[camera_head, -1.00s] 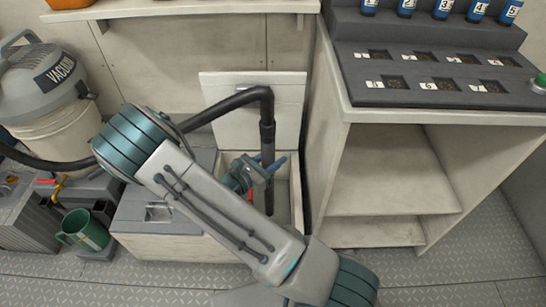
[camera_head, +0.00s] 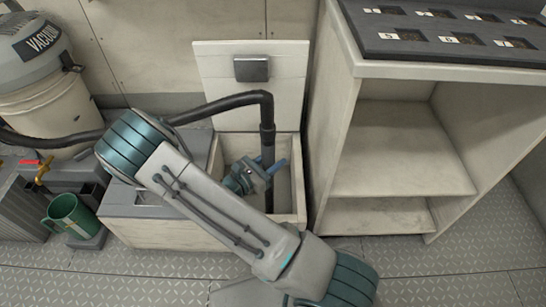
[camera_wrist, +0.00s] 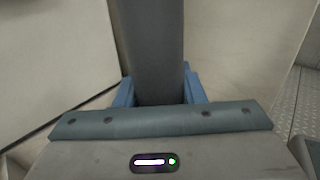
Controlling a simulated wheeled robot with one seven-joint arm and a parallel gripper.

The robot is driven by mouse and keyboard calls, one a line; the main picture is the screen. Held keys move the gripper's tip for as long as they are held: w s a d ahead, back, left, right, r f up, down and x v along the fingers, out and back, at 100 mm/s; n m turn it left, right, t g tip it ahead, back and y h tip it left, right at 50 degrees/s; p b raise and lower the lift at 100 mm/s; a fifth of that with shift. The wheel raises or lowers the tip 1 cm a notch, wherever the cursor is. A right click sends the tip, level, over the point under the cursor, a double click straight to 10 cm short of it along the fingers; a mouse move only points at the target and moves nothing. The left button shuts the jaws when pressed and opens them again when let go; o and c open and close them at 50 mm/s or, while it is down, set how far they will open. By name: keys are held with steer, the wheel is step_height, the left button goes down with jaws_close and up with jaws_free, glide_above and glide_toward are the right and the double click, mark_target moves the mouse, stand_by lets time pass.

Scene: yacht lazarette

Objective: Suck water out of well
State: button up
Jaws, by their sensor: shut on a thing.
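The vacuum (camera_head: 42,85), a grey-topped canister, stands at the left in the head view. Its black hose (camera_head: 225,104) runs right, bends and drops as a straight dark tube into the open well (camera_head: 292,190). My gripper (camera_head: 266,167) is inside the well's mouth, shut on the tube; in the wrist view the blue fingers clasp both sides of the hose tube (camera_wrist: 152,50). The tube is about upright. Its lower end and the well's bottom are hidden behind my arm, so I cannot see any water.
The well's raised lid (camera_head: 215,65) stands open behind it. A shelf cabinet (camera_head: 405,150) with a dark slotted panel on top is close on the right. The front floor is clear.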

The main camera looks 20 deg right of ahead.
step_height(320, 180, down, 7)
steer(key=b, duration=0.3)
steer(key=shift+b, duration=0.3)
steer(key=shift+f, duration=0.25)
stand_by(0.3)
stand_by(1.0)
step_height(320, 180, up, 27)
steer(key=p, duration=2.3)
steer(key=shift+p, duration=0.35)
